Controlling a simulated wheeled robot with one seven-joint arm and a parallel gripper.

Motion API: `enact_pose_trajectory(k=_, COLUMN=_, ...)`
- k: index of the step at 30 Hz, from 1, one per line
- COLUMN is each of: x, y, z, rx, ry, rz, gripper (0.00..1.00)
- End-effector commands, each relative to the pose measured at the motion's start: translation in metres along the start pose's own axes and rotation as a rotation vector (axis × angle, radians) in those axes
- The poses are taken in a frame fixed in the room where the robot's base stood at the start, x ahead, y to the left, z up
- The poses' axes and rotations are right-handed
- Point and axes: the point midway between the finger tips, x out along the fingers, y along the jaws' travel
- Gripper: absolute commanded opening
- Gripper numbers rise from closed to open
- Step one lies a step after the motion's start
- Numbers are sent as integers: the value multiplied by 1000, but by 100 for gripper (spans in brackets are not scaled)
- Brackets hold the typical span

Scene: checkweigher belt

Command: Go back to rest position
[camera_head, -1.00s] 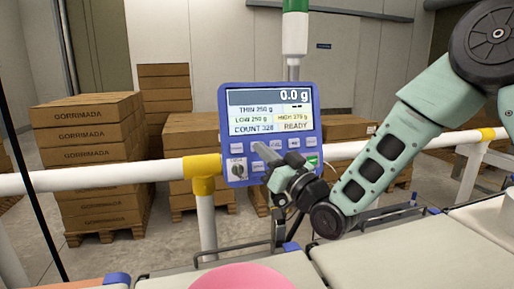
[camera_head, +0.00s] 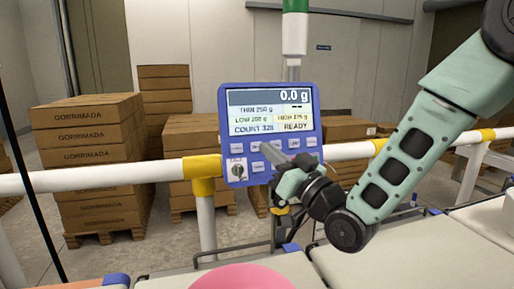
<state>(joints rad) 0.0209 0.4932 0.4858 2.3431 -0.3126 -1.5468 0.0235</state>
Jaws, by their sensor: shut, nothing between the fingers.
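My gripper (camera_head: 270,152) is in front of the lower right part of the blue control panel (camera_head: 225,150), its fingers pointing up and left. It is shut, with nothing seen held in it. The panel screen (camera_head: 270,112) reads 0.0 g, COUNT 328 and READY. Some buttons at the panel's lower right are hidden behind the gripper. I cannot tell whether the fingertips touch the panel.
A white guard rail (camera_head: 110,177) with yellow joints crosses behind my arm. Belt sections (camera_head: 385,262) lie below it. A pink round object (camera_head: 243,279) is at the bottom edge, and a white round object (camera_head: 509,215) at the right. Stacked boxes (camera_head: 90,165) stand behind the rail.

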Motion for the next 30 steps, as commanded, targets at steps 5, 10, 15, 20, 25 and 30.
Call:
enact_pose_trajectory(k=5, x=0, y=0, z=0, rx=0, ry=0, rz=0, gripper=0)
enact_pose_trajectory(k=10, x=1, y=-4, z=4, rx=-5, ry=-35, rz=-2, gripper=0)
enact_pose_trajectory(k=15, x=-4, y=-22, z=30, rx=-30, ry=-250, rz=-2, gripper=0)
enact_pose_trajectory(k=20, x=-27, y=-41, z=62, rx=-58, ry=-533, rz=9, gripper=0)
enact_pose_trajectory(k=25, x=-69, y=-58, z=86, rx=-80, ry=-829, rz=29, gripper=0)
enact_pose_trajectory(k=30, x=-126, y=-74, z=97, rx=-92, ry=-1119, rz=54, gripper=0)
